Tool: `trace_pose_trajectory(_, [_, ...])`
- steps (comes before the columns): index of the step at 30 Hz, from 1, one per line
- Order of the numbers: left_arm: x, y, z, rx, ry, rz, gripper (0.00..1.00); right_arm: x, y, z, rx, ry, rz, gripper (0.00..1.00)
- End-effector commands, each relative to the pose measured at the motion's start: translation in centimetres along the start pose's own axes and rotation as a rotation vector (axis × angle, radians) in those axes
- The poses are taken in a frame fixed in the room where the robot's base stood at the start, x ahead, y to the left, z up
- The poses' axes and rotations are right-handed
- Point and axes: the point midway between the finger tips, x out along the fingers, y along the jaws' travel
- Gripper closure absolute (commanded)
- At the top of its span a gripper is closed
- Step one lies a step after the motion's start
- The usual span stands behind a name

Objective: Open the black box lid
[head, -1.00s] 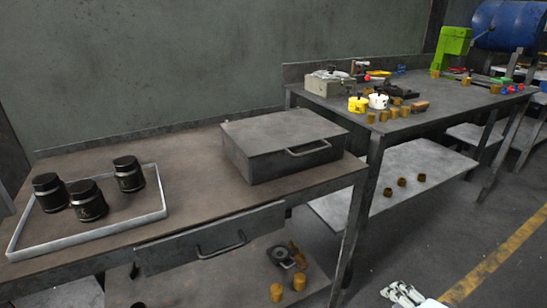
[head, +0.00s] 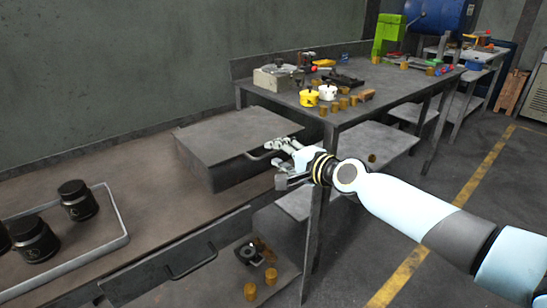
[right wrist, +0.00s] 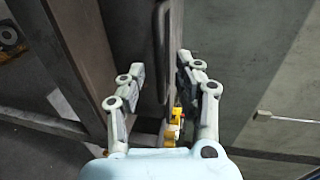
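The black box (head: 235,138) is a dark grey metal case with its flat lid (head: 230,128) down, on the brown workbench. A bar handle (head: 258,155) is on its front side, partly hidden by my right gripper. My right gripper (head: 276,163) is at the box's front right corner, with its fingers apart. In the right wrist view my right gripper (right wrist: 161,66) is open, with a finger on each side of the handle (right wrist: 159,45); I cannot tell if they touch it. My left gripper is not in view.
A drawer (head: 175,262) is below the bench top. A second table (head: 350,115) with tools and small brass parts stands behind, right of the box.

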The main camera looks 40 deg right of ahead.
Motion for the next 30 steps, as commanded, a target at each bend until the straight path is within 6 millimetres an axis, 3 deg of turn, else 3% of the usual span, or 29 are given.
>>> trace_pose_trajectory(5, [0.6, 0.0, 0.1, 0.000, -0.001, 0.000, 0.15, 1.7, 0.1, 0.0, 0.001, 0.000, 0.000, 0.67])
trace_pose_trajectory(14, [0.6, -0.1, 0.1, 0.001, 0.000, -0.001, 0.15, 1.9, 0.0, 0.0, -0.001, 0.000, 0.001, 0.67])
trace_pose_trajectory(22, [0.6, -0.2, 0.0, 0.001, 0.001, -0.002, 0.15, 1.9, 0.0, 0.0, -0.001, 0.000, 0.001, 1.00])
trace_pose_trajectory(30, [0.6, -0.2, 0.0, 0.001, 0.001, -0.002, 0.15, 1.9, 0.0, 0.0, -0.001, 0.000, 0.002, 1.00])
